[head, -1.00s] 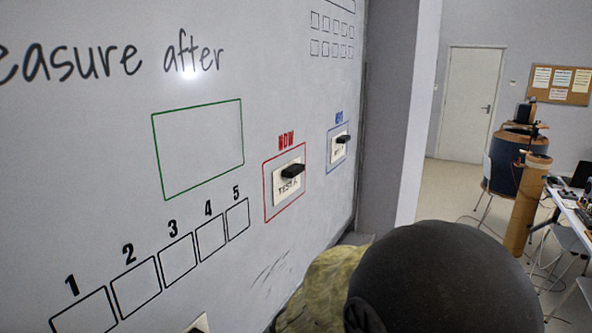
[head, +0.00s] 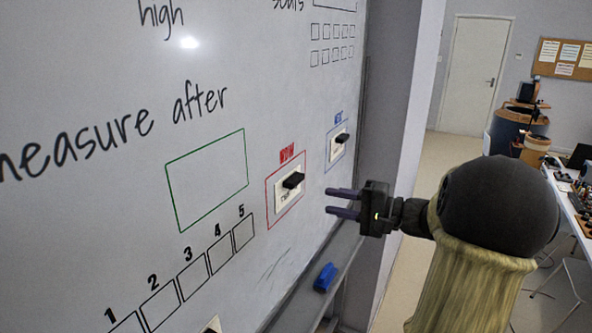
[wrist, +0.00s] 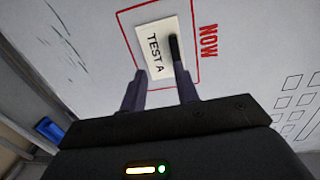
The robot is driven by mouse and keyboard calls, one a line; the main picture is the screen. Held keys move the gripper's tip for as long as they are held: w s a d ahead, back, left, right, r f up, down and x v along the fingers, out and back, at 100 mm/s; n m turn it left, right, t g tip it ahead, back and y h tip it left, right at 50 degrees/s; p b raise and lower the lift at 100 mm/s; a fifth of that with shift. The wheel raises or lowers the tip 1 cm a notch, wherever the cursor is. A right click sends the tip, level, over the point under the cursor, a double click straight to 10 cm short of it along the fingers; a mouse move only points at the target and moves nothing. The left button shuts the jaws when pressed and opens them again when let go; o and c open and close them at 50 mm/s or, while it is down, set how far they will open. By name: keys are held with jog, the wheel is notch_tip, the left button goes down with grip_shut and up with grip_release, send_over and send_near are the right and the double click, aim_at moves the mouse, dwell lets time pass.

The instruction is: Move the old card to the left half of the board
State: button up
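A white card (head: 281,201) with a black magnet clip (head: 293,180) is in the red box under "NOW" on the whiteboard (head: 110,230). In the wrist view the card (wrist: 154,56) reads "TEST A" and its magnet (wrist: 176,48) stands out from it. A second card (head: 334,152) with a black magnet is in the blue box, its text too small to read. My gripper (head: 327,200) is open and empty, to the right of the red box and off the board. In the wrist view its fingers (wrist: 160,84) point toward the TEST A card.
An empty green box (head: 207,178) is left of the red box, above a row of numbered squares (head: 191,282). Part of another pale card (head: 212,325) shows at the bottom edge. A blue eraser (head: 325,277) sits on the tray (head: 300,302) below.

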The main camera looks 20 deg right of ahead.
aim_at(299, 183)
jog(key=shift+d+r+t, duration=0.5)
jog(key=shift+d+r, duration=0.3)
jog(key=shift+r, duration=0.15)
jog(key=x, duration=0.8)
jog(key=shift+f+p, duration=0.25)
jog(key=shift+p, duration=0.15)
jog(key=shift+r+b+x, duration=0.2)
jog(key=shift+b+x, duration=0.35)
jog(key=shift+x, duration=0.45)
jog(key=shift+c, duration=0.4)
grip_shut()
jog(key=shift+f+b, duration=0.1)
jog(key=shift+b, duration=0.2)
